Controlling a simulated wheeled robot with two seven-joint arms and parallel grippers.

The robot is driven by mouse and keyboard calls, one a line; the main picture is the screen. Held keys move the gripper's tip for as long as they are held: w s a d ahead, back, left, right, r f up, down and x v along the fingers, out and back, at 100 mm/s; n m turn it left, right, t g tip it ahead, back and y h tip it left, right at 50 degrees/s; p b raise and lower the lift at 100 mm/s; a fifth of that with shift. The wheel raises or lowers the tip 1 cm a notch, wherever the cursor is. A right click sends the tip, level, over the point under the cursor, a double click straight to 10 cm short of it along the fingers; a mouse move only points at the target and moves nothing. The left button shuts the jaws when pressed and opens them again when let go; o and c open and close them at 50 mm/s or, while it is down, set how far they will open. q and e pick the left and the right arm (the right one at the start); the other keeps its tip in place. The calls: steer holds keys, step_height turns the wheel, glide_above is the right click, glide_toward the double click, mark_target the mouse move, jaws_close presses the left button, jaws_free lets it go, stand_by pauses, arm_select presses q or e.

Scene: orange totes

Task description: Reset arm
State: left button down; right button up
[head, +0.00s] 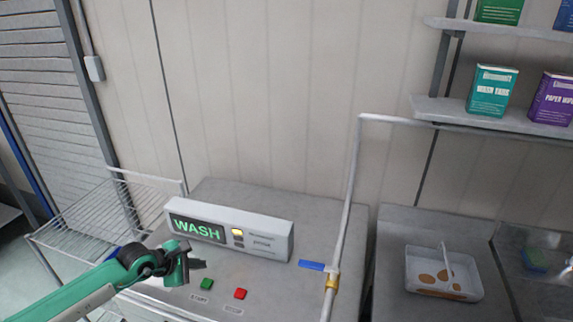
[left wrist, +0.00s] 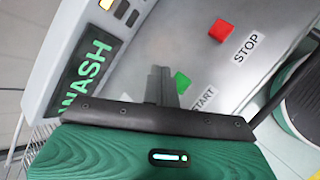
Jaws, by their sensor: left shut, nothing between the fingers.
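My left gripper (head: 198,265) comes in from the left on a green arm in the head view. Its fingers are shut and empty, in front of the white control box and left of the green START button (head: 207,284). The red STOP button (head: 240,294) sits to the right of the green one. In the left wrist view the shut fingers (left wrist: 162,84) partly overlap the green button (left wrist: 182,82) in the picture; I cannot tell whether they touch it. The red button (left wrist: 221,31) is farther off there. My right gripper is not in view.
The control box (head: 262,236) shows WASH in green and has a lit yellow lamp. A wire rack (head: 110,212) stands at left. A metal pipe (head: 347,200) rises right of the panel. A white tray (head: 443,272) with brown round pieces lies at right. Shelves (head: 500,115) hold boxes.

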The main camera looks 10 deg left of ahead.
arm_select(q)
steer(key=s+d+r+n+t+h, duration=0.3)
steer(key=d+r+n+t+h, duration=0.4)
steer(key=d+r+n, duration=0.55)
steer(key=s+a+n+t+y, duration=0.3)
steer(key=n+t+y, duration=0.2)
steer(key=n+y, duration=0.8)
steer(key=s+a+f+n+g+y, duration=0.25)
steer(key=s+f+n+g, duration=0.75)
steer(key=n, duration=0.8)
steer(key=s+d+f+n+g+h, duration=0.2)
steer(key=s+d+f+n+g, duration=0.1)
steer(key=s, duration=0.4)
steer(key=s+d+f+n+g+h, duration=0.2)
steer(key=s+d+f+g, duration=0.15)
steer(key=s, duration=0.35)
step_height(320, 180, down, 32)
steer(key=f+g+b, duration=0.1)
steer(key=b, duration=0.1)
steer(key=s+a+f+g+b, duration=0.1)
steer(key=s+a+f, duration=0.2)
steer(key=s+f, duration=1.7)
steer(key=shift+f, duration=0.6)
